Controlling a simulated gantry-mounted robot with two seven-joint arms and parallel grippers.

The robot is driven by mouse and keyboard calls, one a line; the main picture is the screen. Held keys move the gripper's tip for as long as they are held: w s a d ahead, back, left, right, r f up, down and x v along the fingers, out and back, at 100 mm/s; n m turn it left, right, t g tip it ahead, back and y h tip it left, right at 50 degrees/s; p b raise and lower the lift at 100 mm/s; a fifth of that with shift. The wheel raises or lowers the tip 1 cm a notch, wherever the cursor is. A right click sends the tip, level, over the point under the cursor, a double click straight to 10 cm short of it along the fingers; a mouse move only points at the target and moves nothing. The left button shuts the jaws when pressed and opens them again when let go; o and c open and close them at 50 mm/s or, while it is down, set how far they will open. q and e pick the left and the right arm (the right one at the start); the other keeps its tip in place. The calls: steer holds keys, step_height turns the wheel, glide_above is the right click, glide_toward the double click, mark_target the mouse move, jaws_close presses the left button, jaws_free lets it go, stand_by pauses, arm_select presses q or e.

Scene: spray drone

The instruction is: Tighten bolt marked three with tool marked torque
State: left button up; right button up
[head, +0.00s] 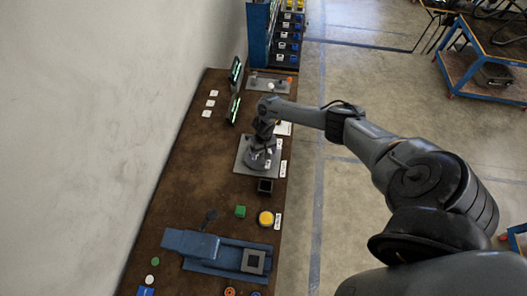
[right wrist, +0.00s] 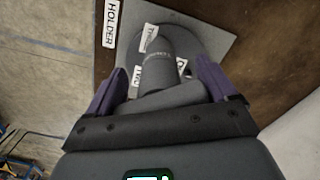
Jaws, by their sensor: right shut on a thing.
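My right gripper (head: 262,137) is over a round grey disc (head: 256,162) on a light grey plate (head: 240,170). In the right wrist view, the purple fingers of my right gripper (right wrist: 163,84) are shut around a dark grey cylindrical tool (right wrist: 178,47), with faint lettering too small to read surely. The tool stands over the disc, which also shows here (right wrist: 205,38). White labels, apparently THREE (right wrist: 149,38) and TWO (right wrist: 137,76), lie around it; another is partly hidden. The tool's lower end and the bolts are hidden. My left gripper is not in view.
A HOLDER label (right wrist: 110,23) lies beside the plate. Screens (head: 235,100) stand along the wall side.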

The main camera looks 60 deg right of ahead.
step_height(320, 180, up, 3)
steer(key=p, duration=0.3)
steer(key=shift+f, duration=0.15)
step_height(320, 180, up, 2)
steer(key=shift+r, duration=1.15)
stand_by(0.4)
steer(key=shift+a, duration=0.1)
